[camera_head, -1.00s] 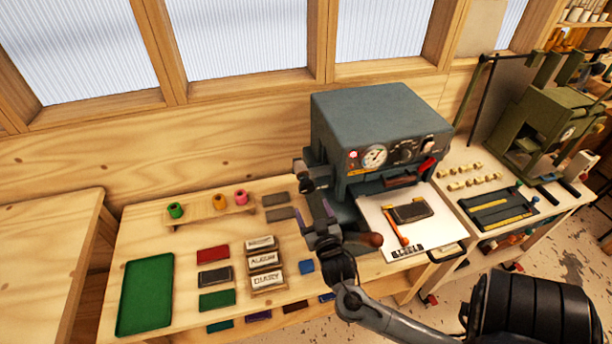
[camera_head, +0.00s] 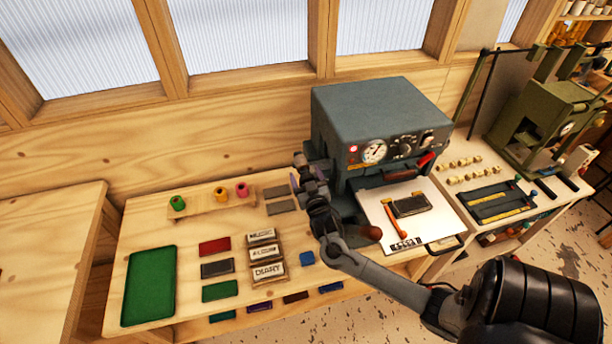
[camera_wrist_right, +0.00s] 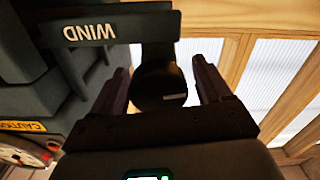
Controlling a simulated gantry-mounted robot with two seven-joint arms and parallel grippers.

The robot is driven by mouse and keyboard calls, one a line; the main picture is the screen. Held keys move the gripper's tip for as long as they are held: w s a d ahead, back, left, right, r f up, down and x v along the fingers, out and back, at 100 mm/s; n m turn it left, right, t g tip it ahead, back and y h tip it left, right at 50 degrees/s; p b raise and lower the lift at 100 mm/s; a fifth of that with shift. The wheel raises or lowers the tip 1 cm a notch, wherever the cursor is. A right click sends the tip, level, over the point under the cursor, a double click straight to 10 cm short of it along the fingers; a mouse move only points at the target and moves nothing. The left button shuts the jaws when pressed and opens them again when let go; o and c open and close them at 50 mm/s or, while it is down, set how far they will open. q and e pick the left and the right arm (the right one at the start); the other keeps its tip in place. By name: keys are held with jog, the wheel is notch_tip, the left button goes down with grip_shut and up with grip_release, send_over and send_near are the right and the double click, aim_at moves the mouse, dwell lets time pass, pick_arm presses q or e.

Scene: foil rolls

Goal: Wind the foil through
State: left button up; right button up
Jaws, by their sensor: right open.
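The grey foil press (camera_head: 375,125) stands on the bench, with a dial and a red-handled lever on its front. In the right wrist view, a dark arm marked WIND (camera_wrist_right: 90,32) reaches out from the press and ends in a dark rounded knob (camera_wrist_right: 160,85). My right gripper (camera_head: 307,178) is at the press's left side. Its jaws are open, with one finger on each side of the knob, as the right wrist view (camera_wrist_right: 162,85) shows. Small gaps show between the knob and the fingers. In the head view the gripper hides most of the knob. My left gripper is not in view.
Green, orange and pink foil rolls (camera_head: 220,194) stand on a wooden rack. A green tray (camera_head: 149,287), coloured booklets and lettered blocks (camera_head: 268,272) lie on the bench. A white plate (camera_head: 433,228) sits before the press. A green machine (camera_head: 545,115) stands at right.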

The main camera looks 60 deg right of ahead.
jog(key=shift+c, duration=0.6)
jog(key=c, duration=0.8)
jog(key=shift+c, duration=0.2)
jog(key=shift+m, duration=0.4)
jog(key=m, duration=1.1)
jog(key=shift+s+d+f+m, duration=0.2)
jog(key=shift+f+m, duration=0.1)
jog(key=shift+m, duration=0.1)
